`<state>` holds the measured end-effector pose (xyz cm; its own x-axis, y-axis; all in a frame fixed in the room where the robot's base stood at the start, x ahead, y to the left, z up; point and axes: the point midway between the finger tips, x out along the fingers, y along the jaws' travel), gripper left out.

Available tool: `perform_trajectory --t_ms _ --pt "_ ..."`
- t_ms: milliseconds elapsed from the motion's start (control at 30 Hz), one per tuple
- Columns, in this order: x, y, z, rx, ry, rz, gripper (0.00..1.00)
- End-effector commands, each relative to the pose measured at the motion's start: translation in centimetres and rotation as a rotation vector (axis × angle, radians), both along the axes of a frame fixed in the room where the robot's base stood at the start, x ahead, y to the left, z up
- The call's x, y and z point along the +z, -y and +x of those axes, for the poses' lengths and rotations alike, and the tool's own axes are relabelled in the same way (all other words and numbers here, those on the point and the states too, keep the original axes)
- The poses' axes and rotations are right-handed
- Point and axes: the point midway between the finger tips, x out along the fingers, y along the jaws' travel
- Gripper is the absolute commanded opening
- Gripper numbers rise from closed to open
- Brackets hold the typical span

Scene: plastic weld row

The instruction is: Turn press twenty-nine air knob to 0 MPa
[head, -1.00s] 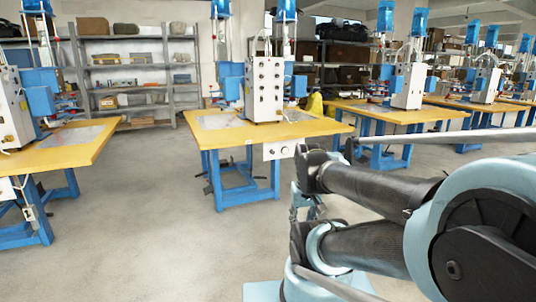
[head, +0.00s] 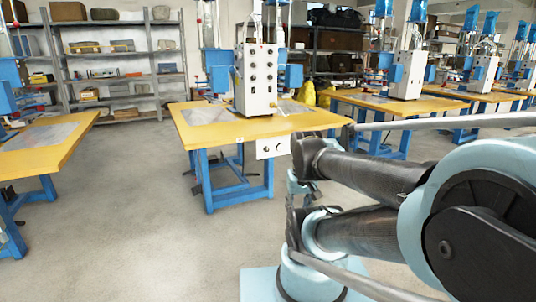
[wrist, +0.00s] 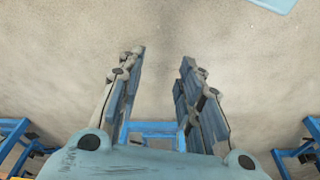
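The nearest press stands mid-picture in the head view, with a white control box (head: 256,80) carrying rows of dark knobs on a yellow-topped table (head: 222,136). A small white panel (head: 272,147) with a round dial or knob hangs under the table's front edge, close to my arm. No press number or pressure reading is legible, so I cannot tell which press is twenty-nine. My gripper (wrist: 163,58) is open and empty in the wrist view, its two fingers apart above bare floor. Its fingertips cannot be made out clearly in the head view.
Another yellow table (head: 40,145) stands at left, and more press tables (head: 400,103) run off to the right. Grey shelves (head: 118,80) line the back. Blue table legs (head: 207,180) stand near my arm. The floor (head: 130,215) between the left and middle tables is clear.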

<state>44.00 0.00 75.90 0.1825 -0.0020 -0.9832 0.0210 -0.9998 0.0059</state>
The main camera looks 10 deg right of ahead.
Motion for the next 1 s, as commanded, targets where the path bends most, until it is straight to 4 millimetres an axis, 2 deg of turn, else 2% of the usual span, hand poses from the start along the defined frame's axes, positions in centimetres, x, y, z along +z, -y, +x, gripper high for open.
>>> perform_trajectory --t_ms 33,67,100,167,367,700,1000 --pt "0.0 0.0 0.0 0.000 0.000 0.000 0.42" --pt "0.2 0.0 -0.2 -0.001 0.004 0.001 0.49" --pt "0.5 -0.1 -0.6 -0.003 0.012 0.004 0.49" --pt "0.8 -0.2 -0.4 -0.011 0.019 0.014 0.49" --pt "2.6 -1.6 3.3 -0.083 0.055 0.101 0.49" --pt "6.5 -4.9 13.3 -0.286 0.135 0.334 0.49" --pt "8.9 -6.8 22.8 -0.472 0.181 0.547 0.49"
